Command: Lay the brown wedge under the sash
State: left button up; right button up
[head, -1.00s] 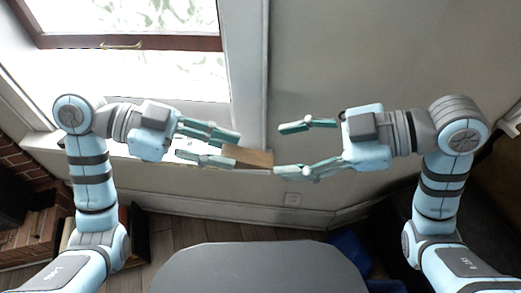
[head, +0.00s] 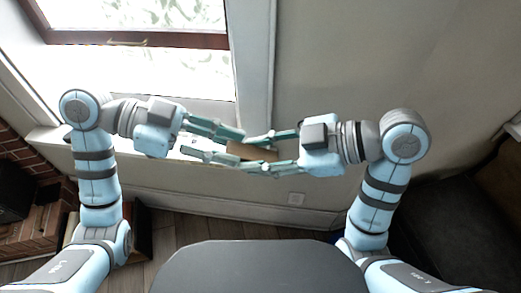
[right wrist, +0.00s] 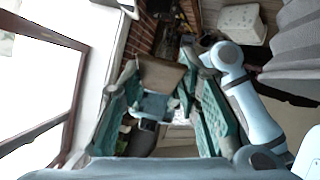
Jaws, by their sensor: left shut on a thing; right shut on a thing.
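The brown wedge (head: 252,152) is held in the air between my two grippers, in front of the window's right side. It also shows between the fingers in the right wrist view (right wrist: 160,73). My left gripper (head: 236,146) is shut on its left end. My right gripper (head: 257,153) is shut on its right part, and its fingers partly hide the wedge. The sash (head: 135,40) is a raised brown-framed window at upper left, with a bright opening below it. Its brown frame also shows at left in the right wrist view (right wrist: 78,95).
The pale window sill (head: 48,134) runs behind my left arm, partly hidden. A brick fireplace (head: 35,222) stands at lower left. A dark seat (head: 455,210) is at right. The wall (head: 345,80) right of the window is bare.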

pick_arm(q)
jog(key=o, duration=1.1)
jog(key=shift+s, duration=0.1)
pick_arm(e)
jog(key=shift+w+r, duration=0.1)
pick_arm(q)
jog(key=shift+a, duration=0.1)
